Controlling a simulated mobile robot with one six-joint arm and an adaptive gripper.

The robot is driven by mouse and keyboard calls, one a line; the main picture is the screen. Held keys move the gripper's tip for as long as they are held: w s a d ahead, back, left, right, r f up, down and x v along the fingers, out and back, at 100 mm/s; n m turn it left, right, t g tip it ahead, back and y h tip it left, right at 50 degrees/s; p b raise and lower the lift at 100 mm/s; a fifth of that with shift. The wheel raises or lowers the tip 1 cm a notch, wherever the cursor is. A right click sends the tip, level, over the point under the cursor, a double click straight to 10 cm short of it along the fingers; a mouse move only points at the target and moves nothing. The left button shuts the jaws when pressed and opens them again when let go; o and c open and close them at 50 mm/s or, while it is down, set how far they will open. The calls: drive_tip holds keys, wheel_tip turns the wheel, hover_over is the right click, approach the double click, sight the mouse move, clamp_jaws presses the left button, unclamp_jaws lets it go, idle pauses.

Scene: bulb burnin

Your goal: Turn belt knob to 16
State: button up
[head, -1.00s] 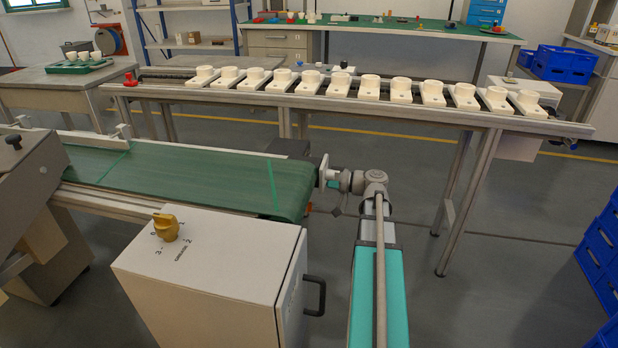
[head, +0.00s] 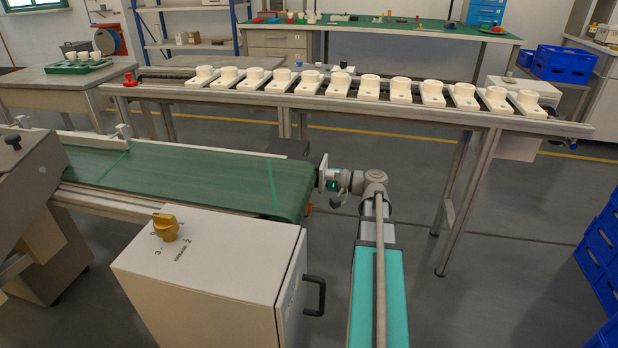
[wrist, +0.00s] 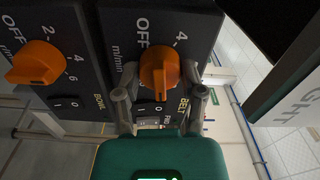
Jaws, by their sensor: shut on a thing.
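The belt knob (wrist: 158,72) is an orange knob on a dark panel (wrist: 150,25) marked BELT, in the wrist view. Its scale shows OFF, m/min and a 4; other marks are covered, and I cannot read a 16. The knob's raised grip runs roughly up and down in the picture. My gripper (wrist: 160,92) is shut on this knob, one finger at each side. In the head view my wrist (head: 345,182) is at the right end of the green belt (head: 200,180); the belt knob and fingertips are hidden there.
A similar orange knob (wrist: 38,62), marked BOWL, sits on the panel to the left. A white box (head: 215,275) with a yellow knob (head: 165,227) stands in front of the belt. A long bench (head: 400,112) with white fixtures runs behind my arm.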

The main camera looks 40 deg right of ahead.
drive_tip(key=shift+m, duration=2.3)
drive_tip(key=o, duration=1.1)
drive_tip(key=shift+o, duration=0.2)
drive_tip(key=shift+s+d, duration=0.1)
drive_tip(key=shift+s, duration=0.05)
drive_tip(key=v, duration=1.1)
drive_tip(key=shift+s+d, duration=0.25)
